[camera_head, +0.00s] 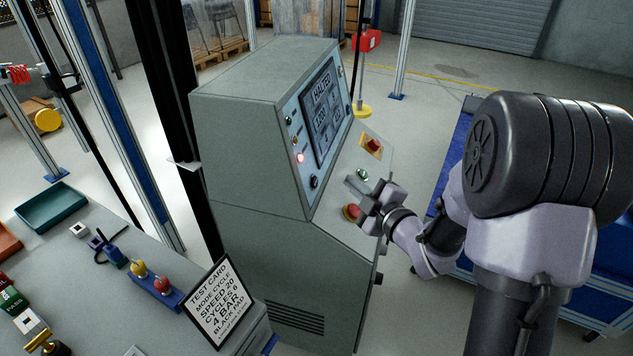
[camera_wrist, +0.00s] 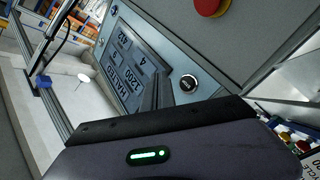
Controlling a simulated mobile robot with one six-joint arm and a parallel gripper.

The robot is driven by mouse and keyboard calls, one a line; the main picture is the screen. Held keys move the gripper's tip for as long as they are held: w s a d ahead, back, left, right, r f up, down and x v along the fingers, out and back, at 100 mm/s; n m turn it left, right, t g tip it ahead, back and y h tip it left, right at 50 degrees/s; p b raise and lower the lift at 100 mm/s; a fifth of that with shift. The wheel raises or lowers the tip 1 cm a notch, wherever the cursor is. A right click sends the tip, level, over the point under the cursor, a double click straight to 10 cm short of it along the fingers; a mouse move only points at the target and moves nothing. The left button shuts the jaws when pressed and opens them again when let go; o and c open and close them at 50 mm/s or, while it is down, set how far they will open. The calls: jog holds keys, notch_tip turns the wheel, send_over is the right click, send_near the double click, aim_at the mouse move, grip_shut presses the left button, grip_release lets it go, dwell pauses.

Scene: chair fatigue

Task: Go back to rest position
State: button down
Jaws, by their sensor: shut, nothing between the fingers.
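My gripper (camera_head: 352,184) is shut and empty in front of the sloping panel of the grey control cabinet (camera_head: 255,190). Its fingers (camera_wrist: 158,92) also show shut in the wrist view, close to a round dark-faced button (camera_wrist: 188,83); I cannot tell whether they touch it. The cabinet's screen (camera_head: 322,110) reads HALTED, and a red lamp (camera_head: 299,157) beside it is lit. On the sloping panel are a green button (camera_head: 362,174), a red button on a yellow plate (camera_head: 373,146) and a red mushroom button (camera_head: 351,212), partly beside my gripper.
A grey workbench (camera_head: 120,290) at the lower left holds a test card (camera_head: 219,303), a green tray (camera_head: 52,206) and small parts. A blue-framed bench (camera_head: 610,290) stands at the right, partly behind my arm. Open floor (camera_head: 430,110) lies behind the cabinet.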

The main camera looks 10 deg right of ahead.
jog(key=s+d+r+m+g+h, duration=0.35)
jog(key=s+r+m+h, duration=0.4)
jog(key=s+m, duration=0.45)
jog(key=s+a+m+g+y, duration=0.2)
jog(key=s+a+m+g, duration=0.1)
jog(key=s, duration=0.6)
jog(key=s+a+m+g+y, duration=0.2)
jog(key=s+a, duration=0.4)
jog(key=s, duration=0.4)
jog(key=m+g, duration=0.1)
jog(key=m, duration=0.1)
jog(key=shift+s+a+f+m, duration=0.15)
jog(key=shift+a+f+m, duration=0.2)
jog(key=shift+a+m, duration=0.05)
